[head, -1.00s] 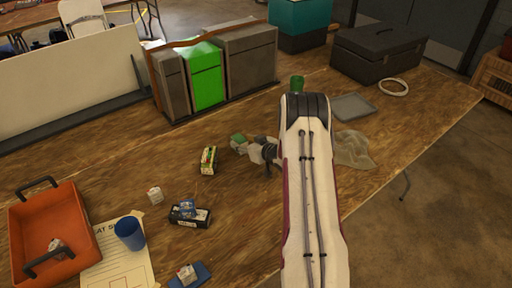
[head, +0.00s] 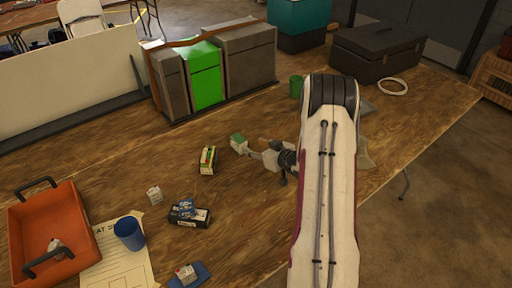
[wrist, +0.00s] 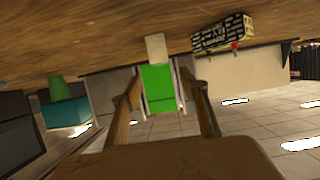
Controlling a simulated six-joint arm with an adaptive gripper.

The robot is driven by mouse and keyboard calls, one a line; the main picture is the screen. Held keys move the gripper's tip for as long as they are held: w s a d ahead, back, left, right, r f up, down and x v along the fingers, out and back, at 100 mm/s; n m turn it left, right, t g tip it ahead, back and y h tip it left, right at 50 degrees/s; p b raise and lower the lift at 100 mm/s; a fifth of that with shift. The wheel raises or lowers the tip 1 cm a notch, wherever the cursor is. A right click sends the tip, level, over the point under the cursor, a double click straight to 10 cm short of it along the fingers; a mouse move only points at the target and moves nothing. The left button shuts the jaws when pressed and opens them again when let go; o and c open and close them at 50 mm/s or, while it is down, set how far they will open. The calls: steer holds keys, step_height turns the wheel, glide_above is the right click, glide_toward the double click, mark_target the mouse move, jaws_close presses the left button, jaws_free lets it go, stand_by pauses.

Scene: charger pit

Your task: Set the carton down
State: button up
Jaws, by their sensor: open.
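A small white carton with a green top (head: 238,143) stands upright on the wooden table in the middle of the head view. In the wrist view, which is upside down, its pale side (wrist: 156,47) shows ahead, between the lines of the two fingers. My gripper (head: 251,154) is just right of the carton, low over the table. In the wrist view my gripper (wrist: 163,80) has its fingers spread with nothing held between them. The carton appears clear of the fingers.
A printed box (head: 208,160) stands left of the carton. Grey and green bins (head: 206,75) stand behind, and a green cup (head: 296,87) is at back right. Dark packages (head: 189,215), a blue cup (head: 129,234) and an orange tray (head: 84,212) lie toward the left front.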

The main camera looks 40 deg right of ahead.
stand_by(0.6)
steer(key=a+r+g+h, duration=0.1)
steer(key=a+r, duration=0.1)
steer(key=r, duration=0.5)
steer(key=a+r+g+h, duration=0.1)
steer(key=a+r+h, duration=0.15)
steer(key=r, duration=0.45)
steer(key=s+a+r+g, duration=0.2)
steer(key=s+a+r, duration=0.55)
steer(key=r, duration=0.25)
steer(key=s+a+r+g+y, duration=0.1)
steer(key=s+a+g, duration=0.1)
steer(key=s+a, duration=0.8)
steer(key=s+a+r+g+y, duration=0.2)
steer(key=s+a, duration=0.9)
steer(key=s, duration=0.7)
steer(key=shift+s+r, duration=0.25)
steer(key=shift+s, duration=0.15)
steer(key=shift+y, duration=0.25)
